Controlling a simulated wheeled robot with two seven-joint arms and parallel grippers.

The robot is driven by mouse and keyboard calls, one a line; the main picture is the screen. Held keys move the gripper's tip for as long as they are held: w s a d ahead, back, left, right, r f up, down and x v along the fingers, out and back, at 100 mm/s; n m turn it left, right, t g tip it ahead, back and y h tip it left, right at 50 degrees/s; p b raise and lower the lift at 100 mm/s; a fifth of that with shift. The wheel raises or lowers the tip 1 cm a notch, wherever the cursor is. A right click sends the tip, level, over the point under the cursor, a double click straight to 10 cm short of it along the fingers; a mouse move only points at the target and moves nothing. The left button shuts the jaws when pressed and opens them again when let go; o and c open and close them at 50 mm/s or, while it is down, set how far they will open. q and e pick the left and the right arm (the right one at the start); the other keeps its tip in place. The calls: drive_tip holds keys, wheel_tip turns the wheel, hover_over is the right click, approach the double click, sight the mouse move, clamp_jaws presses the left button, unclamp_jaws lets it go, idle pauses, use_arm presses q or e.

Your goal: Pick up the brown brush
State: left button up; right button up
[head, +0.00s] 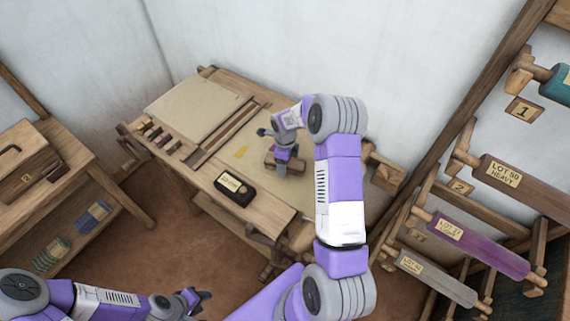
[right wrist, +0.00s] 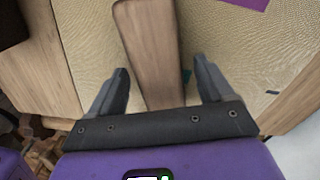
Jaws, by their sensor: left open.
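The brown brush appears to be the wooden piece (head: 271,161) on the loom's cloth, partly hidden under my right gripper (head: 284,157) in the head view. In the right wrist view, a long brown wooden body (right wrist: 150,45) runs between the two fingers of my right gripper (right wrist: 162,90). Gaps show on both sides of it, so the fingers are apart and not closed on it. Bristles are not visible. My left gripper (head: 193,299) is open and empty, low at the left, away from the loom.
A dark box with a pale label (head: 235,189) sits on the loom's front beam. Several small bobbins (head: 160,137) lie at its left. A rack with labelled rolls (head: 470,245) stands at right, a side table (head: 75,165) at left.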

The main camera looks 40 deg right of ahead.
drive_tip(key=c, duration=0.9)
drive_tip(key=shift+c, duration=0.2)
drive_tip(key=shift+r, duration=0.15)
